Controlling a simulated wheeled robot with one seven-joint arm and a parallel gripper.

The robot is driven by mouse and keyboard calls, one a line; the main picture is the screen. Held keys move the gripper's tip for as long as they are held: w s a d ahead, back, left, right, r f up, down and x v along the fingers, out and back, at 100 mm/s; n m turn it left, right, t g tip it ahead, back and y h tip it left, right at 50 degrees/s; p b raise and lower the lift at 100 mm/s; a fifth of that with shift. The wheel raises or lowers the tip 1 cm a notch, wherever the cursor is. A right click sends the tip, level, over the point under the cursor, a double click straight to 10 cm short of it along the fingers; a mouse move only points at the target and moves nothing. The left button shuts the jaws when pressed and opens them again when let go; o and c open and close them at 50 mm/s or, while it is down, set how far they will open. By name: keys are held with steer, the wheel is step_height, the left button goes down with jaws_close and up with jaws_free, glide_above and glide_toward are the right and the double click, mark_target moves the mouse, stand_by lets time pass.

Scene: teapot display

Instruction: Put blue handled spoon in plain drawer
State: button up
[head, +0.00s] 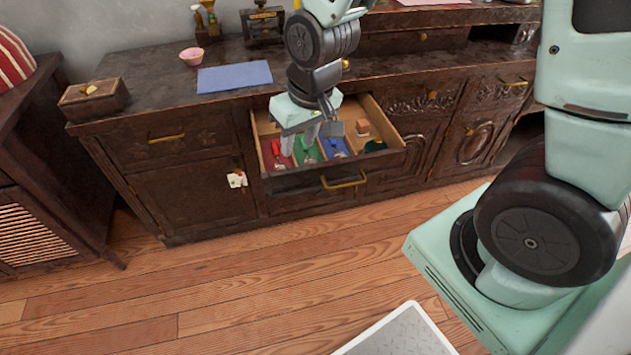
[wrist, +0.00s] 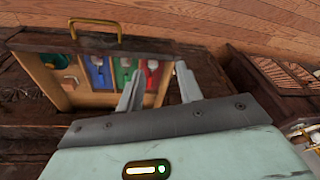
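My gripper (head: 300,141) is above the open drawer (head: 383,161), over its left part. In the wrist view its two fingers (wrist: 160,68) are apart, with nothing visibly held between them. The drawer has red (head: 275,162), green (head: 307,158) and blue (head: 335,150) lined compartments, each with small pale utensils. In the wrist view the blue compartment (wrist: 97,76) and green compartment (wrist: 122,76) lie left of the fingers. I cannot make out which utensil has a blue handle. My gripper hides part of the drawer's inside.
The drawer's unlined right part holds a small wooden block (head: 363,127) and a dark green item (head: 375,146). The cabinet top (head: 150,72) bears a blue mat (head: 234,77), a pink bowl (head: 192,55) and a wooden box (head: 93,98). The floor (head: 250,275) before the cabinet is clear.

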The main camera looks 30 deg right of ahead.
steer(key=s+a+r+n+g, duration=0.1)
steer(key=s+a+r+n, duration=0.2)
steer(key=s, duration=0.6)
steer(key=s+a+r+n+g, duration=0.1)
steer(key=s+a+r+n, duration=0.2)
steer(key=s, duration=0.6)
steer(key=shift+a+r, duration=0.5)
steer(key=shift+a, duration=0.5)
step_height(320, 180, up, 16)
steer(key=p, duration=1.6)
